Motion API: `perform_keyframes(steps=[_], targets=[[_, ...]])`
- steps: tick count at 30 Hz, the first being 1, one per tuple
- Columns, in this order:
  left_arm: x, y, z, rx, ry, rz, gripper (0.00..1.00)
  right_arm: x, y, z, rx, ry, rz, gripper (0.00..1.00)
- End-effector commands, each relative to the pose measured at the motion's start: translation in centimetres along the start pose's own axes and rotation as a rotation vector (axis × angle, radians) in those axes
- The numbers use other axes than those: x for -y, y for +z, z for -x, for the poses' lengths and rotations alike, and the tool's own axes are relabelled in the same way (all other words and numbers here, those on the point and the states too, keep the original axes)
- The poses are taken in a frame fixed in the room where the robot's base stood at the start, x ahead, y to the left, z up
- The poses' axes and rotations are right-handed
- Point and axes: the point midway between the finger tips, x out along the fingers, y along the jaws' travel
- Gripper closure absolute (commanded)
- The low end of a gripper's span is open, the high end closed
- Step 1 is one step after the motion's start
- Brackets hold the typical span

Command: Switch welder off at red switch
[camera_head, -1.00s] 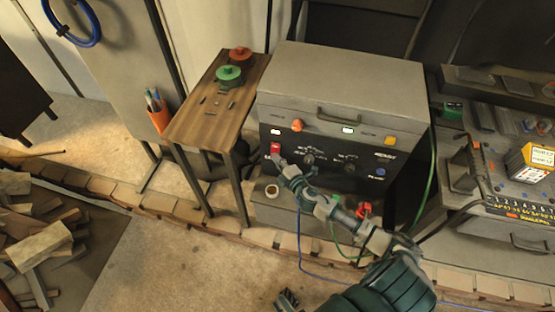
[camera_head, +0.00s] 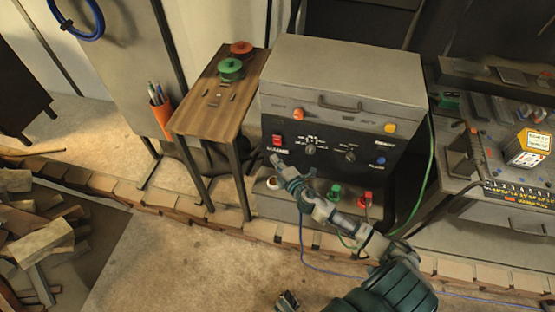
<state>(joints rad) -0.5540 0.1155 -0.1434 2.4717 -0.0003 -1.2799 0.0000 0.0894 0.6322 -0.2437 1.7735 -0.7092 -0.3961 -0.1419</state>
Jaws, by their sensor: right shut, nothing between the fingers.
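The welder (camera_head: 340,110) is a grey box with a black front panel.
A wooden side table (camera_head: 208,118) with a green (camera_head: 230,70) and a red knob-like piece stands left of the welder. A bench (camera_head: 500,180) with tools stands at right.

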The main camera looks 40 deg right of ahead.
Motion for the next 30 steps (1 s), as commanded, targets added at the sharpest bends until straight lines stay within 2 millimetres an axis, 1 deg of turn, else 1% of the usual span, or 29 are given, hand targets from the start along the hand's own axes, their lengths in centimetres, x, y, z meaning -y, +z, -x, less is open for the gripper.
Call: perform_keyframes(steps=[1,5,10,15,18,22,30], targets=[[0.0,0.0,0.1,0.0,0.0,0.0,0.6,0.2,0.1,0.7,-0.001,-0.002,-0.002,1.0],[0.3,0.3,0.2,0.018,-0.007,-0.004,0.6,0.8,0.7,2.1,0.0,-0.004,-0.009,1.0],[0.5,0.5,0.2,0.03,-0.011,-0.007,0.6,1.5,1.2,4.6,0.0,-0.005,-0.015,1.0],[0.2,0.7,0.2,0.041,-0.003,-0.002,0.6,1.9,0.7,7.4,0.0,-0.005,-0.007,1.0],[-0.2,0.6,0.2,0.037,0.004,0.006,0.6,2.0,0.3,8.5,0.001,-0.002,-0.004,1.0],[-0.2,0.5,0.2,0.031,0.004,0.008,0.6,2.1,0.1,9.2,0.0,-0.001,0.001,1.0],[0.5,0.5,0.2,0.029,-0.011,-0.003,0.6,2.3,0.8,9.3,0.0,-0.001,-0.006,1.0]])
